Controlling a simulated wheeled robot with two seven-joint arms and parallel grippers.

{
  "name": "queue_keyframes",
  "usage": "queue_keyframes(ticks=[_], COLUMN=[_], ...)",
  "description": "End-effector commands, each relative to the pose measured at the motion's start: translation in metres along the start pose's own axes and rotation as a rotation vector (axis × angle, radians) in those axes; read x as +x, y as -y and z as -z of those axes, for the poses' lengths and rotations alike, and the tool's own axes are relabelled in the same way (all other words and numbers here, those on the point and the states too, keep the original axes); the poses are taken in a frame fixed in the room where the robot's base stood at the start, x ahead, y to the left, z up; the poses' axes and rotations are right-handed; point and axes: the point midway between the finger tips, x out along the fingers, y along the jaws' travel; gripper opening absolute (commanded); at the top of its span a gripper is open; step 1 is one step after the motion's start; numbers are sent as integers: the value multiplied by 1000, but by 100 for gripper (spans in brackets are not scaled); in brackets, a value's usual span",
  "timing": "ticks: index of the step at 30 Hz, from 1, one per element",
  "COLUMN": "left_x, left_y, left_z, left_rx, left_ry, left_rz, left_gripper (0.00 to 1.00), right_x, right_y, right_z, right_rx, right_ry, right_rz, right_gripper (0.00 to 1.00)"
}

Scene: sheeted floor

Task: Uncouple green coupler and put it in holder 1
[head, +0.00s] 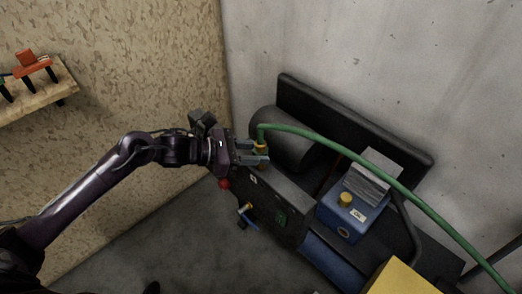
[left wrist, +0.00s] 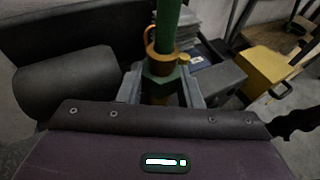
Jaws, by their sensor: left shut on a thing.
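The green coupler (left wrist: 163,82) is a green fitting with a brass collar, on the end of a thick green hose (head: 395,185). My left gripper (head: 263,155) is shut on it at the upper left of the dark machine (head: 285,190). In the left wrist view the two fingers stand on either side of the coupler, just below the brass ring (left wrist: 161,58). The coupler's lower end is hidden, so I cannot tell whether it is still joined to the machine. I cannot make out a holder marked 1. My right gripper is not in view.
A wooden shelf (head: 40,92) with an orange item (head: 34,64) and dark pegs is on the left wall. A blue box (head: 345,215) with a yellow cap, grey stacked sheets (head: 373,176) and a yellow case (head: 405,278) are to the right.

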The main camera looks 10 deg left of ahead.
Motion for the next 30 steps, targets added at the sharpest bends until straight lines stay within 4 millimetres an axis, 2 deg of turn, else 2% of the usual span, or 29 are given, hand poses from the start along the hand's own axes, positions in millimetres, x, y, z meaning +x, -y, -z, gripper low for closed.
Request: queue_keyframes(ticks=[30], left_x=[-10], left_y=[0], left_z=[-31], left_rx=[2], left_ry=[1], left_rz=[-1], left_gripper=[0], right_x=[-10], right_y=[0], right_z=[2], right_rx=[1], right_ry=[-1], right_rz=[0], right_gripper=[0])
